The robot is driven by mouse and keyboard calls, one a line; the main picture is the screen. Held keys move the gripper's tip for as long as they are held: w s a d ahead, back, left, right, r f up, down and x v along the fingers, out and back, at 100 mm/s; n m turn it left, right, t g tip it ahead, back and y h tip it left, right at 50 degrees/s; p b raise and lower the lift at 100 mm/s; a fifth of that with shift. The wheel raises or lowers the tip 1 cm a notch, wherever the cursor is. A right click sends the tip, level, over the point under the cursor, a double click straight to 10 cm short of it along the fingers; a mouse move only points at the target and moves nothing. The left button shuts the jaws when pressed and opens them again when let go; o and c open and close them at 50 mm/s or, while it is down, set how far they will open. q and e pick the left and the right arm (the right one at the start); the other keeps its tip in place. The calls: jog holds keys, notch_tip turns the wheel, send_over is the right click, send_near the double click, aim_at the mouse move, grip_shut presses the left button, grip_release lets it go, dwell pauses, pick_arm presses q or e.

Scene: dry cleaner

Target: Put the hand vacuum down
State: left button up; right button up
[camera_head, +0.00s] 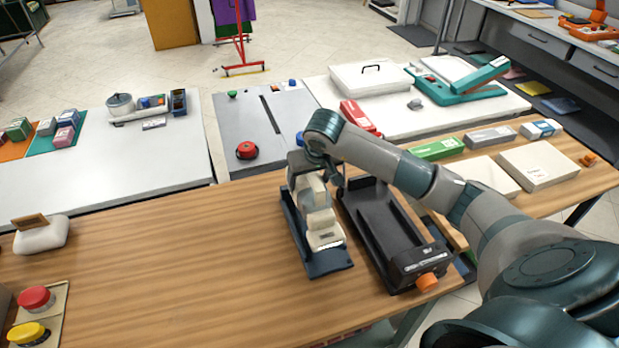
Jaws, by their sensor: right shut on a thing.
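The hand vacuum appears to be the beige and white device (316,205) with a dark top, left of the picture's centre line on the right half of the wooden counter. It stands over a narrow dark tray (332,264); I cannot tell whether it rests on the tray or hangs just above it. My right gripper (322,176) reaches over its far end, pointing down, and is shut on it. The fingertips are partly hidden by the wrist and the device. My left gripper is not in view.
A black tray (383,214) with an orange knob (426,282) lies close to the right. White and coloured boxes (538,165) stand farther right. A white holder (41,234) and red and yellow buttons (36,299) are at the left. The wooden counter (180,265) between is clear.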

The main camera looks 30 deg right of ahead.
jog(key=shift+f, duration=0.35)
jog(key=shift+f+b, duration=0.6)
jog(key=shift+b, duration=0.2)
jog(key=o, duration=1.2)
